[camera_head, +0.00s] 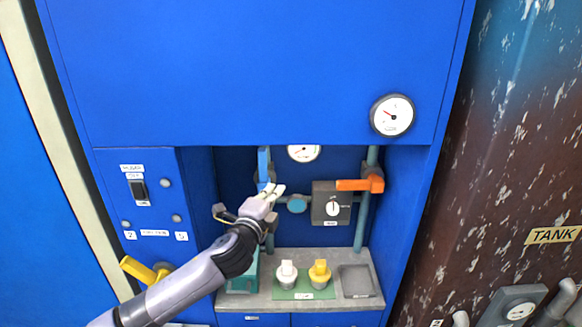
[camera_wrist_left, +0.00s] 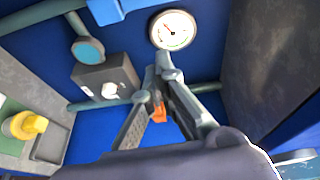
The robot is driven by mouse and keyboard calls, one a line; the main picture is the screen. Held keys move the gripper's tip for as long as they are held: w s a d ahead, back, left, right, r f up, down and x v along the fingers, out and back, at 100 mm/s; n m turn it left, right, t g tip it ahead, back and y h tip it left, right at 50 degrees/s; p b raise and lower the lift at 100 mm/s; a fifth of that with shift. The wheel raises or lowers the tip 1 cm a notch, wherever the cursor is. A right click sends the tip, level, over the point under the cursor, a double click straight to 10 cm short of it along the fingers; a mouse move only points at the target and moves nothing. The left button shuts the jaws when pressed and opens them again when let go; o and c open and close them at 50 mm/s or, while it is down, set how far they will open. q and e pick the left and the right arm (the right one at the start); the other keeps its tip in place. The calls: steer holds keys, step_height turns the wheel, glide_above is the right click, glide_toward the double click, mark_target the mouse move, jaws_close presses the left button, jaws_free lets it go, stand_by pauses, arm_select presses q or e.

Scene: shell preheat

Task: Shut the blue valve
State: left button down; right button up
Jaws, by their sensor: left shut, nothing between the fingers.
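The blue valve's handle (camera_head: 264,163) points straight up along the left pipe in the recess. A blue bar (camera_wrist_left: 118,8), probably this handle, is cut off at the top of the left wrist view. My left gripper (camera_head: 277,190) is shut and empty, its pale fingertips just right of and below the handle in the head view. I cannot tell whether they touch it. In the left wrist view the fingers (camera_wrist_left: 163,70) are apart from the blue bar in the picture. My arm hides part of the lower left pipe. My right gripper is not in view.
An orange valve handle (camera_head: 356,185) lies level on the right pipe; part shows behind my fingers in the left wrist view (camera_wrist_left: 158,113). A grey box with a knob (camera_head: 332,204) sits between the pipes. White (camera_head: 286,273) and yellow (camera_head: 319,273) knobbed pieces stand on the ledge below.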

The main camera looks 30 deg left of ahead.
mark_target(263, 171)
arm_select(q)
steer(key=shift+w+d+r, duration=0.1)
steer(key=shift+d+r, duration=0.15)
steer(key=shift+r, duration=0.55)
steer(key=shift+w+a, duration=0.1)
steer(key=shift+w, duration=0.05)
steer(key=p+x, duration=0.3)
steer(key=x, duration=0.7)
steer(key=s+a+p, duration=0.1)
steer(key=s+a, duration=0.1)
steer(key=a, duration=0.1)
steer(key=shift+s+a+r+p, duration=0.1)
steer(key=shift+s+p, duration=0.1)
steer(key=shift+p, duration=0.15)
steer(key=shift+w, duration=0.1)
